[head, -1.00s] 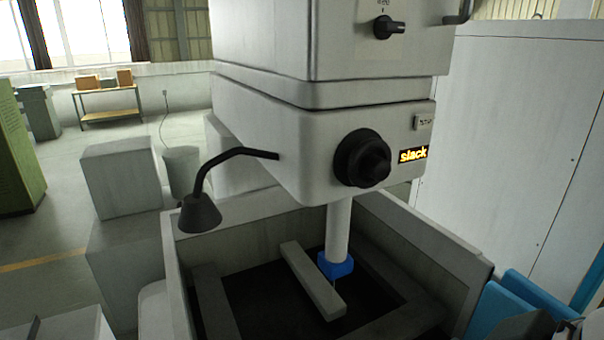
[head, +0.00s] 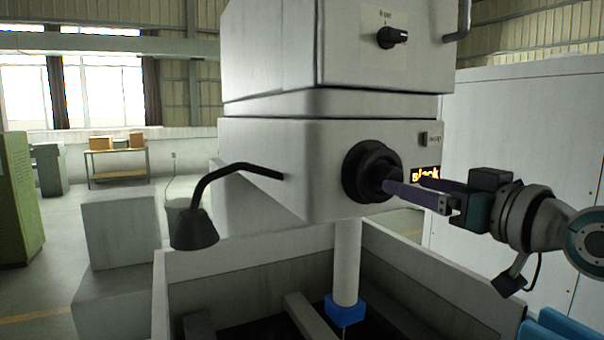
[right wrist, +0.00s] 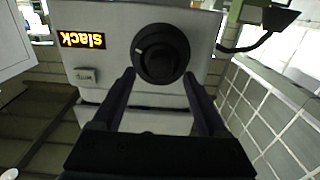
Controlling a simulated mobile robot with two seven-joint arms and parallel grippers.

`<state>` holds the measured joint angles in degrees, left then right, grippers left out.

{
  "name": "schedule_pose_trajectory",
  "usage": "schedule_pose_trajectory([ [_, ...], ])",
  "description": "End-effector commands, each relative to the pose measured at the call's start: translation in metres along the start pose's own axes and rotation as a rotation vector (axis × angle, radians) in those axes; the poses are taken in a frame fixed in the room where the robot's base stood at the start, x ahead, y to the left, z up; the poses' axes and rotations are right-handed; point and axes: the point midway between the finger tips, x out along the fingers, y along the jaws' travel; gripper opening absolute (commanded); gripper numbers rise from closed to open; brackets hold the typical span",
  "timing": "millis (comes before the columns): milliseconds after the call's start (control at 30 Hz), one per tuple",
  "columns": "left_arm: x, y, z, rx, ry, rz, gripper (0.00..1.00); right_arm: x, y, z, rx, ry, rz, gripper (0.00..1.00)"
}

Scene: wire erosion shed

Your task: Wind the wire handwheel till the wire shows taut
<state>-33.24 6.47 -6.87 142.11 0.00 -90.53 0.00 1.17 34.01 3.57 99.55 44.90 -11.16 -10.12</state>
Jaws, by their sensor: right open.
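The wire handwheel (head: 365,172) is a black round knob on the front of the white machine head. It also shows in the right wrist view (right wrist: 160,55), between and beyond my fingertips, with a pale mark on its rim. An orange-lit display (head: 425,173) beside it reads "slack"; it appears upside down in the right wrist view (right wrist: 82,40). My right gripper (head: 405,187) is open, its two fingers pointing at the handwheel. One finger overlaps the knob in the head view; I cannot tell whether it touches. My left gripper is out of view.
A black lamp on a bent arm (head: 196,226) sticks out left of the head. A rotary switch (head: 392,38) sits on the panel above. Below, a blue nozzle (head: 345,308) hangs over the open tank (head: 240,262). A white cabinet (head: 520,120) stands at the right.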

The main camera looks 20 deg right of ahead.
Motion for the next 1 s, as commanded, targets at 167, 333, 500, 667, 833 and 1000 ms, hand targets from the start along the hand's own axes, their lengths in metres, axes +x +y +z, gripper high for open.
schedule_pose_trajectory([
  [167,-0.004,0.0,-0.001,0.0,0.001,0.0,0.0,0.025,0.0,-0.001,0.0,0.001,0.0,0.76],
  [333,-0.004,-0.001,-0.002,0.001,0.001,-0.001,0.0,0.038,0.0,0.0,0.0,-0.001,0.0,0.76],
  [500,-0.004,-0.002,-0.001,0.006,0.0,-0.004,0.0,0.042,0.0,0.001,-0.001,-0.002,0.0,0.76],
  [667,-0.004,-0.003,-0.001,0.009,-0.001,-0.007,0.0,0.041,0.0,0.001,-0.001,-0.002,0.0,0.76],
  [833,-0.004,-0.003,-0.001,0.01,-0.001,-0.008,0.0,0.041,0.0,0.001,-0.001,-0.002,-0.001,0.61],
  [1000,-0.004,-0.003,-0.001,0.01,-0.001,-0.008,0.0,0.041,0.0,0.001,-0.001,-0.002,-0.001,0.41],
])
